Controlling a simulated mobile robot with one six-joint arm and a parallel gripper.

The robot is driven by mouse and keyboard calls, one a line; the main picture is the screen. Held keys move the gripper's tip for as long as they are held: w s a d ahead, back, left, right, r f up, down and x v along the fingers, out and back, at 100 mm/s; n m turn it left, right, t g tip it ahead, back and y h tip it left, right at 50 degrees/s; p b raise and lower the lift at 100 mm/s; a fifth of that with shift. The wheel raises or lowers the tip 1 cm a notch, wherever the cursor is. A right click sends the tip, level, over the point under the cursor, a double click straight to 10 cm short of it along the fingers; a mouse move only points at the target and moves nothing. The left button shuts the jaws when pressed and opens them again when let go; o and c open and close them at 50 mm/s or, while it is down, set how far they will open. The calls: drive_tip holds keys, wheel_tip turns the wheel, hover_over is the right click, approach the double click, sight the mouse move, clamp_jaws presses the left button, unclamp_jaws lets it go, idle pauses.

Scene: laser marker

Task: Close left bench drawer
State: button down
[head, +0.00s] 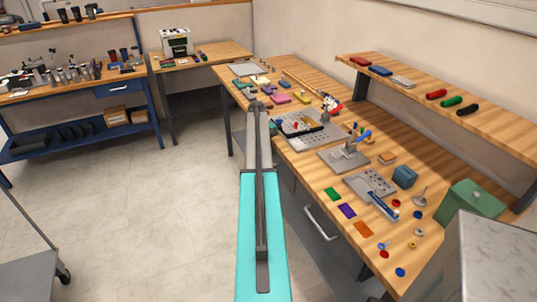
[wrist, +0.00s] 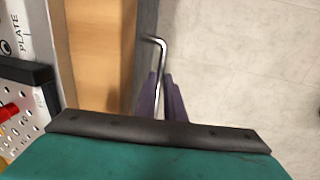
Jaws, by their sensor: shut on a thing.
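In the wrist view, my gripper (wrist: 160,78) has its two purple fingers on either side of a chrome bar handle (wrist: 155,42) and is shut on it. The handle stands out from a narrow grey drawer front (wrist: 145,25) beside the wooden bench edge. How far the drawer stands out cannot be told. In the head view my arm covers this part of the bench, and neither the gripper's fingers nor this handle shows clearly. Another drawer handle (head: 320,223) shows on the grey front nearer the camera, right of my arm.
The wooden bench (head: 310,170) carries plates, coloured cards and small tools. A green box (head: 472,207) stands near its right end. A blue-framed bench (head: 80,95) stands far left. The floor (head: 150,200) left of my arm is clear, with a wheeled grey cart (head: 35,270) at lower left.

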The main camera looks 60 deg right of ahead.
drive_tip(key=shift+d+r, duration=0.35)
drive_tip(key=shift+d, duration=0.15)
drive_tip(key=c, duration=1.8)
unclamp_jaws()
drive_tip(key=shift+s+f, duration=0.1)
drive_tip(key=shift+c, duration=0.2)
drive_tip(key=shift+a+f, duration=0.1)
wheel_tip(320, 180, up, 14)
drive_tip(key=w+a+b, duration=0.2)
drive_tip(key=b, duration=0.1)
drive_tip(key=shift+a+f, duration=0.25)
